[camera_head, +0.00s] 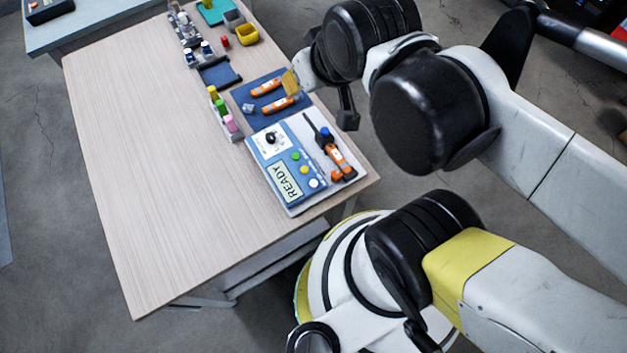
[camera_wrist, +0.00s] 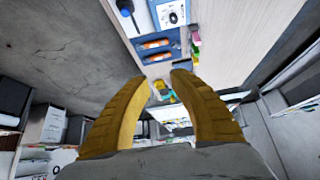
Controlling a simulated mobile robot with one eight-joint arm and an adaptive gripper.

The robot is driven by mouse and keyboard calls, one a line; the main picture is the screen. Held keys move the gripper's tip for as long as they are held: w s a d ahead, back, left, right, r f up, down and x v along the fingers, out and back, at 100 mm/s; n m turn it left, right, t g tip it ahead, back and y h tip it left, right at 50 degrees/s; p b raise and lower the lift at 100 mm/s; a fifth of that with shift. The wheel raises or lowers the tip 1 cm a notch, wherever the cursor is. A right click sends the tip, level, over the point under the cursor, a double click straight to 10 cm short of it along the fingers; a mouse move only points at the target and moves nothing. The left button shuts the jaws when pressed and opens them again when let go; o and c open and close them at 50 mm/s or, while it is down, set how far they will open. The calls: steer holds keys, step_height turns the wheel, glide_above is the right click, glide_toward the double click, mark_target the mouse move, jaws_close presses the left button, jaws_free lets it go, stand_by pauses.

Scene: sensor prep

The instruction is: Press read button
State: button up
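A blue instrument panel (camera_head: 264,155) lies at the near right corner of the wooden table. Its display (camera_head: 287,184) reads READY. Beside the display are a green button (camera_head: 295,156), a yellow button (camera_head: 304,170) and a white button (camera_head: 314,183); their labels are too small to read. A dial (camera_head: 270,140) sits at the panel's far end and also shows in the wrist view (camera_wrist: 173,17). My gripper (camera_head: 291,82) is beyond the panel, above the right edge of a blue mat. In the wrist view its yellow fingertips (camera_wrist: 161,76) are apart with nothing between them.
An orange-and-black tool (camera_head: 340,160) lies right of the panel. Orange cylinders (camera_head: 267,87) rest on the blue mat (camera_head: 262,119). Coloured pieces (camera_head: 222,107) stand left of the mat; bins (camera_head: 246,35) are farther back. The table's left half (camera_head: 140,150) is clear.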

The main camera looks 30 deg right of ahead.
jaws_close()
stand_by(1.0)
